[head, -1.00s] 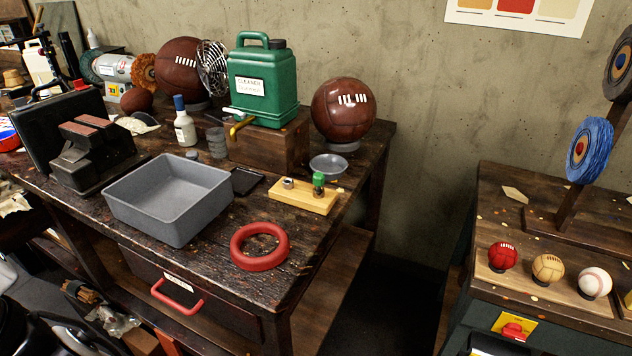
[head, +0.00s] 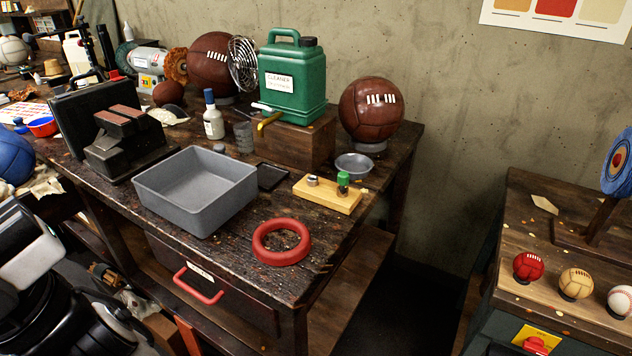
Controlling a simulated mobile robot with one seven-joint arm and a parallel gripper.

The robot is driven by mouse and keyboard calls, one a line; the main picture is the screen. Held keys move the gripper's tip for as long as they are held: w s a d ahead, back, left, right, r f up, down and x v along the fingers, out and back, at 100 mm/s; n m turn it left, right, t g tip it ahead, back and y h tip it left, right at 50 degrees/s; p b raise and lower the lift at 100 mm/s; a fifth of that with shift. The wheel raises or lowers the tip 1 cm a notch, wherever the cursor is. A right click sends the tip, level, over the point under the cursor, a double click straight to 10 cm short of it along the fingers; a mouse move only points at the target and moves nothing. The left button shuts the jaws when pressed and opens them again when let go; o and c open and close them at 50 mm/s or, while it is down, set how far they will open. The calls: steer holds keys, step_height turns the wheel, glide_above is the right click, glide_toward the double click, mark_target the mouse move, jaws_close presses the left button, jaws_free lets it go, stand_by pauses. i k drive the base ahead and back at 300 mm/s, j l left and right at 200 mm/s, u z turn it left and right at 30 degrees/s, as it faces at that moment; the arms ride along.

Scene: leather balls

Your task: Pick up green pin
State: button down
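The green pin (head: 343,182) stands upright in a small yellow wooden block (head: 322,201), near the right end of the dark wooden workbench. A short grey metal piece (head: 312,181) sits in the same block, left of the pin. My gripper is not clearly in view. White and black parts of my own arm show at the lower left, well apart from the pin.
A grey bin (head: 196,196) and a red ring (head: 281,242) lie left of and in front of the block. Behind it are a small grey dish (head: 353,166), a green cleaner jug (head: 292,80) on a wooden box and a brown ball (head: 371,110). A second bench stands right.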

mark_target(342, 176)
steer(key=i+l+u, duration=0.15)
steer(key=l, duration=0.2)
steer(key=i+l+u, duration=0.15)
steer(key=l, duration=0.2)
steer(key=i+l+u, duration=0.15)
steer(key=l, duration=0.2)
